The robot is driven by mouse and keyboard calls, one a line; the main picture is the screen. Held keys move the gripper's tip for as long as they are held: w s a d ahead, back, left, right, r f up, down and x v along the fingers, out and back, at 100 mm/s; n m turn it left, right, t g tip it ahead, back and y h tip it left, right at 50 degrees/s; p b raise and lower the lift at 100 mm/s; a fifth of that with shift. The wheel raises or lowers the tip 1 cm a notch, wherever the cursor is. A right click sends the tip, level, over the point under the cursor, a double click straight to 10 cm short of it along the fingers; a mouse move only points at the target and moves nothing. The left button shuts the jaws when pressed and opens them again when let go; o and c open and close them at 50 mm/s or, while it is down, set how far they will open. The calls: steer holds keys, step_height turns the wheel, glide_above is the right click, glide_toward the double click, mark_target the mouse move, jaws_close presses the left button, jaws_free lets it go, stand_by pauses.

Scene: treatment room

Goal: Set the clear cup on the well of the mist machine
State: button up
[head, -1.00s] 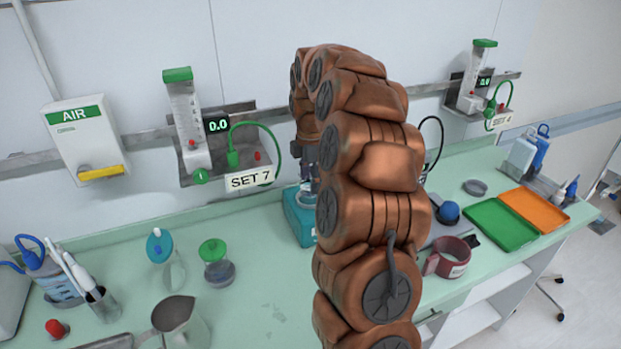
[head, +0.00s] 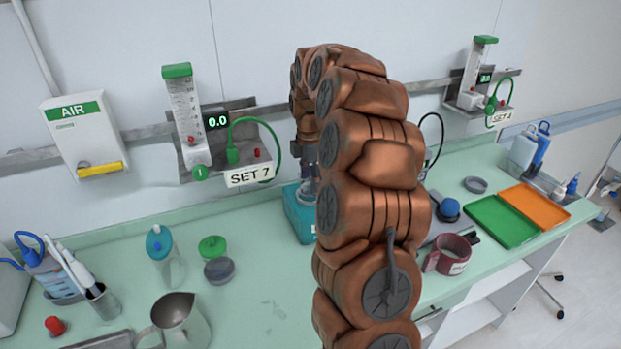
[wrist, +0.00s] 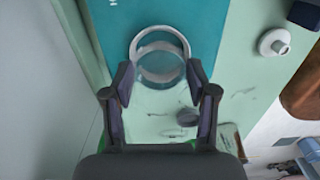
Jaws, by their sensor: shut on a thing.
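The teal mist machine (head: 298,213) stands on the green counter against the wall, partly hidden behind my arm. In the wrist view its teal top (wrist: 208,22) fills the upper middle, with a pale round well ring (wrist: 160,31) on it. My gripper (wrist: 161,85) is shut on the clear cup (wrist: 159,80), with one finger on each side. The cup's round outline overlaps the near part of the ring in this view. I cannot tell whether the cup touches the well. In the head view my arm hides most of the gripper and the cup.
A red mug (head: 447,254), a green tray (head: 502,221) and an orange tray (head: 535,207) are to the right. The SET 7 wall unit (head: 196,155) hangs above.

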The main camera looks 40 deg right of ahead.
steer(key=shift+f+b, duration=0.45)
steer(key=shift+f, duration=0.45)
stand_by(0.7)
steer(key=o, duration=1.3)
steer(key=shift+r+p, duration=1.2)
steer(key=shift+r, duration=2.35)
